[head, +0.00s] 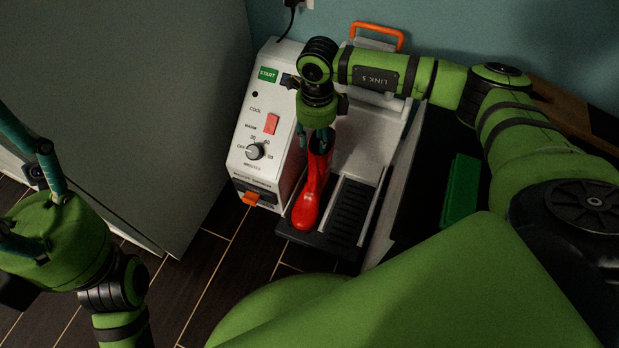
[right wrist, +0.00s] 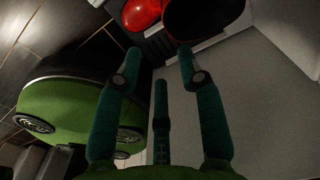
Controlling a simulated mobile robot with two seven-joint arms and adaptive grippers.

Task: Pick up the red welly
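The red welly (head: 309,193) stands upright on the black base of a white boot-dryer unit, its toe toward me. In the right wrist view its red toe (right wrist: 143,13) and dark shaft opening (right wrist: 208,15) show at the top. My right gripper (head: 316,140) is directly above the welly's shaft, pointing down. In the right wrist view its teal fingers (right wrist: 160,52) are apart, with the right fingertip overlapping the shaft opening; whether it touches the welly is unclear. My left gripper (head: 18,165) is at the left edge with fingers spread, partly cut off by the frame.
The white control panel (head: 258,135), with dial and red switch, stands close left of the welly. The dryer's right slot with its black grille (head: 351,212) is empty. An orange handle (head: 377,36) is at the back. A green box (head: 462,194) lies right. A grey cabinet (head: 140,120) stands left.

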